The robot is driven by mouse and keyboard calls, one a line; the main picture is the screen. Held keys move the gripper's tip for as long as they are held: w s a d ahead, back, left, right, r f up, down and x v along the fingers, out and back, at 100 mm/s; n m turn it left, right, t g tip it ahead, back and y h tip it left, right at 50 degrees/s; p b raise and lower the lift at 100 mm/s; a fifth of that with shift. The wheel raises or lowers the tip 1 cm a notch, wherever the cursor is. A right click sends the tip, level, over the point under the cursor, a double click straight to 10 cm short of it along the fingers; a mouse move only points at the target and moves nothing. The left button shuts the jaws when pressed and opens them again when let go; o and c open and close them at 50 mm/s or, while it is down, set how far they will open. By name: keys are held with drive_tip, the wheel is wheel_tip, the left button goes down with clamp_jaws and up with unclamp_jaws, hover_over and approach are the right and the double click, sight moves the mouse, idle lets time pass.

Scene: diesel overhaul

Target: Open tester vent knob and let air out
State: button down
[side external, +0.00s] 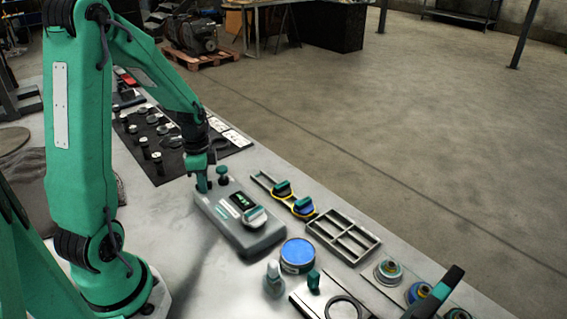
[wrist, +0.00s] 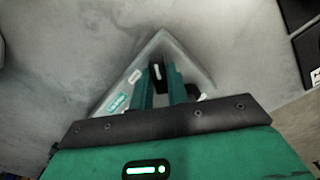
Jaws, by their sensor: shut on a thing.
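The tester (side external: 262,236) is a grey box with a small lit display, lying on the bench. It also shows in the wrist view (wrist: 177,50), where one corner points away from me. My gripper (side external: 202,184) reaches down over the tester's far left end. In the wrist view, the two teal fingers of my gripper (wrist: 162,88) stand on either side of a dark knob (wrist: 157,71), which I take for the vent knob. The fingers are shut on it and hide its lower part. I cannot tell how far the knob is turned.
A black mat (side external: 170,160) with several small parts lies behind the tester. A blue-topped round tin (side external: 298,252) stands in front of it. A grey divided tray (side external: 343,236) and a rack with yellow-rimmed parts (side external: 263,181) lie to the right. Bare bench shows left of the tester.

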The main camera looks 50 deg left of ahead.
drive_tip(key=shift+m, duration=3.9)
drive_tip(key=m, duration=0.3)
drive_tip(key=c, duration=1.4)
unclamp_jaws()
